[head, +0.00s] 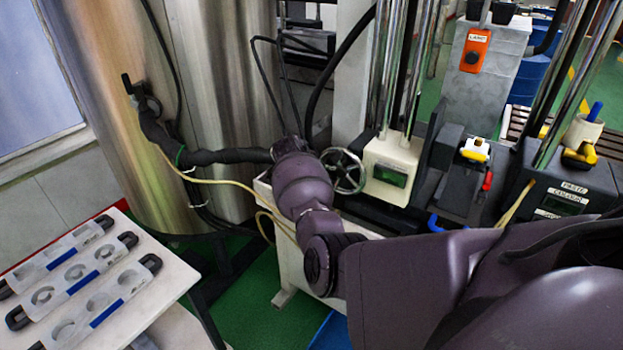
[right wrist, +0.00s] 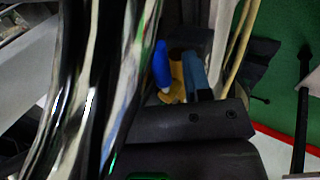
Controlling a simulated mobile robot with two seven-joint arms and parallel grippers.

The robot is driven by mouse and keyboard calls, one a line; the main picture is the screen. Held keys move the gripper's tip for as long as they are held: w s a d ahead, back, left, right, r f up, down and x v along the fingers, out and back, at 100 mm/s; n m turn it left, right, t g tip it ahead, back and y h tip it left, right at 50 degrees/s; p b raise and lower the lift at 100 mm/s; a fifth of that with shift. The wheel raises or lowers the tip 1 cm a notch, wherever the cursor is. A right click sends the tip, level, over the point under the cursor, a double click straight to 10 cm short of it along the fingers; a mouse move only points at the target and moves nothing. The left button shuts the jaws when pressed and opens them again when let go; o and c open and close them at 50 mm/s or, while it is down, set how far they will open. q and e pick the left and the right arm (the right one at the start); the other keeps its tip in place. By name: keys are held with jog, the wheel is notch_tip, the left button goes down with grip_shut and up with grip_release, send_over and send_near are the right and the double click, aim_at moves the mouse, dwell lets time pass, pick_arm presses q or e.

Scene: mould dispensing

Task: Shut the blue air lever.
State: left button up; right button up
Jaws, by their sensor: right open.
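A blue lever (head: 435,223) shows low at the front of the middle station in the head view, partly covered by my purple arm. Another upright blue handle (head: 595,110) stands on a white cylinder at the right. In the right wrist view a dark blue piece (right wrist: 161,63) and a paler blue piece (right wrist: 195,75) flank a yellow part; I cannot tell which is the air lever. My left gripper is not in view.
A white table (head: 165,290) with several moulds stands at lower left. Steel tanks (head: 205,90) stand behind. Chrome columns (head: 395,60) rise near the stations and crowd the left of the right wrist view. A red lever (head: 487,180) and handwheel (head: 343,170) are close by.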

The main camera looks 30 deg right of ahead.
grip_shut()
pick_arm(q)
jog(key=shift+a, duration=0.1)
